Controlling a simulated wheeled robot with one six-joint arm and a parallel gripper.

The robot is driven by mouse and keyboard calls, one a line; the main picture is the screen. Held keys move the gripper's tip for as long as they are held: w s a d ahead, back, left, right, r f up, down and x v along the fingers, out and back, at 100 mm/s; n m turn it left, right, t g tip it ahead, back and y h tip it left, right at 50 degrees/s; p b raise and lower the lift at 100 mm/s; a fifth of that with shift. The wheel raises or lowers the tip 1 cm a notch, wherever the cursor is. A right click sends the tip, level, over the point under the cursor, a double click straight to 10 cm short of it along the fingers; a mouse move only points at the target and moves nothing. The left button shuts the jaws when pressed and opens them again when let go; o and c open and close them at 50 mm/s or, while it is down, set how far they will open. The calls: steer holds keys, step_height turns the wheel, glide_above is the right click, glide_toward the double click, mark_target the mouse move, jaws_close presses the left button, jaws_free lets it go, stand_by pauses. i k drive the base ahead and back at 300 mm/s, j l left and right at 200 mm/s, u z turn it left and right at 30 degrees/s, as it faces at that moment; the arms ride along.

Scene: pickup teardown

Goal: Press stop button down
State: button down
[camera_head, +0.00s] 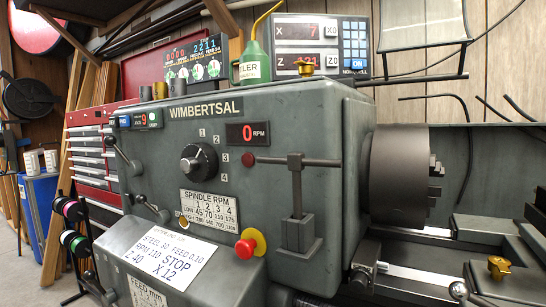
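The stop button (244,250) is a red mushroom cap on a yellow round base (260,242). It sits low on the front of a grey-green lathe headstock (330,130), right of a white handwritten card that includes the word STOP. The red cap stands out from its base toward the lower left, and nothing covers it. I cannot see my gripper in this view, so its opening and its distance from the button do not show.
A black dial (198,163) and small levers (146,208) lie up and left. The chuck (400,178) is at right. An oil can (251,68) stands on top.

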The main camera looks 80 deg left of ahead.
mark_target(244, 248)
steer(key=i+l+u, duration=0.15)
steer(key=u, duration=0.2)
steer(key=i+l+u, duration=0.15)
steer(key=u, duration=2)
